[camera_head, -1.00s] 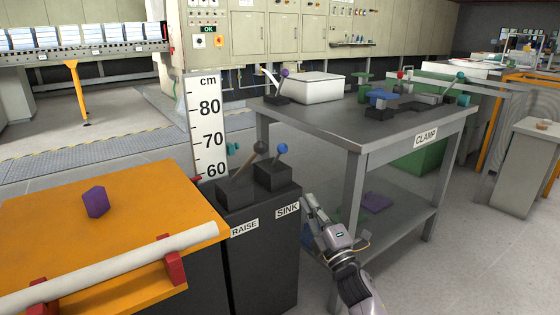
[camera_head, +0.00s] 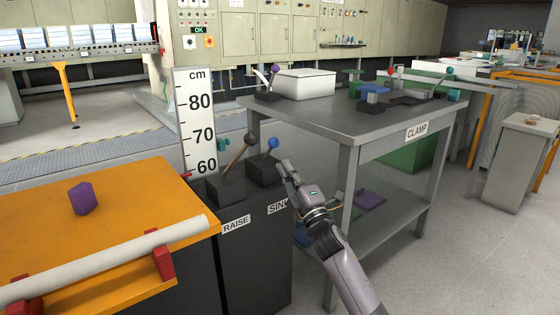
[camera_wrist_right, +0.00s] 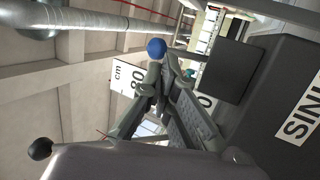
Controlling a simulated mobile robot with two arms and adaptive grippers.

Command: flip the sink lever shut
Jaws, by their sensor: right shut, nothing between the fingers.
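The sink lever is a short stick with a blue ball (camera_head: 273,143) on a dark block (camera_head: 263,170), above the label SINK (camera_head: 277,207). The stick leans a little to the right. My right gripper (camera_head: 284,164) is shut and empty, just right of the block and below the ball's height. In the right wrist view the blue ball (camera_wrist_right: 156,47) shows just beyond the fingertips (camera_wrist_right: 165,60); I cannot tell whether they touch. My left gripper is not in view.
The raise lever with a dark ball (camera_head: 251,138) stands left of the sink lever, above the label RAISE (camera_head: 236,224). A height scale (camera_head: 194,120) stands behind. The clamp table (camera_head: 330,122) is to the right. An orange table (camera_head: 120,215) is at left.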

